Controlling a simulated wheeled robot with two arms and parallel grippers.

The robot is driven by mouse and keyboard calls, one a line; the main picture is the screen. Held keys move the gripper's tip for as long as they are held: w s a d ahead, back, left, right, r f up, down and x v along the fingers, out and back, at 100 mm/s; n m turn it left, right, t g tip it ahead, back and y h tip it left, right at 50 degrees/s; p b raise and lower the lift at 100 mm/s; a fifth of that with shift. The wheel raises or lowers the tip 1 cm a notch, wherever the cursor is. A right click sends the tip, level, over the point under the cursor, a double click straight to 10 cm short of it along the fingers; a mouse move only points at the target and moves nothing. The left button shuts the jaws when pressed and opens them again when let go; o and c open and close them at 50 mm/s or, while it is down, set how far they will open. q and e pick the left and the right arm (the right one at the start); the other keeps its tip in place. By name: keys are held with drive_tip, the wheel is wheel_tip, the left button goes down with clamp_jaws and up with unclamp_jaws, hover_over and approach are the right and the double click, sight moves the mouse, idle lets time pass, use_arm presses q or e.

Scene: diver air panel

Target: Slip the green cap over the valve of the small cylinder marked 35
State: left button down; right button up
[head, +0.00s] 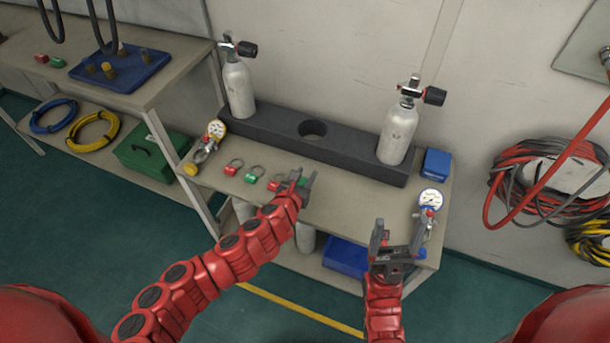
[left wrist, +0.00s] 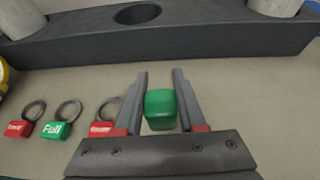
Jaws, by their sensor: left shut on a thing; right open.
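The green cap (left wrist: 160,109) is between the fingers of my left gripper (left wrist: 160,98) in the left wrist view. In the head view my left gripper (head: 304,180) is over the bench's front part, shut on the cap, which is mostly hidden there. Two small pale cylinders with black-knobbed valves stand upright in a dark block: a left cylinder (head: 238,90) and a right cylinder (head: 397,135). I cannot read the number on either, so I cannot tell which is marked 35. Both valves look uncapped. My right gripper (head: 397,238) is open and empty at the bench's front right.
The dark block (head: 270,132) has an empty middle hole (head: 313,129). Ringed tags lie left of my left gripper, including a green "Full" tag (left wrist: 55,130). Gauges lie at the left (head: 207,142) and right (head: 429,204). A blue box (head: 437,163) sits at the bench's right end.

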sight(305, 183)
use_arm(q)
drive_tip(key=shift+f, duration=0.15)
drive_tip(key=shift+f+b, duration=0.55)
drive_tip(key=shift+b, duration=0.05)
drive_tip(key=shift+f, duration=0.15)
idle(0.4)
drive_tip(key=shift+f+b, duration=0.5)
drive_tip(key=shift+b, duration=0.05)
drive_tip(key=shift+f+b, duration=0.45)
drive_tip(key=shift+f, duration=0.05)
idle(0.6)
drive_tip(key=shift+c, duration=2.1)
unclamp_jaws()
drive_tip(key=shift+r, duration=0.15)
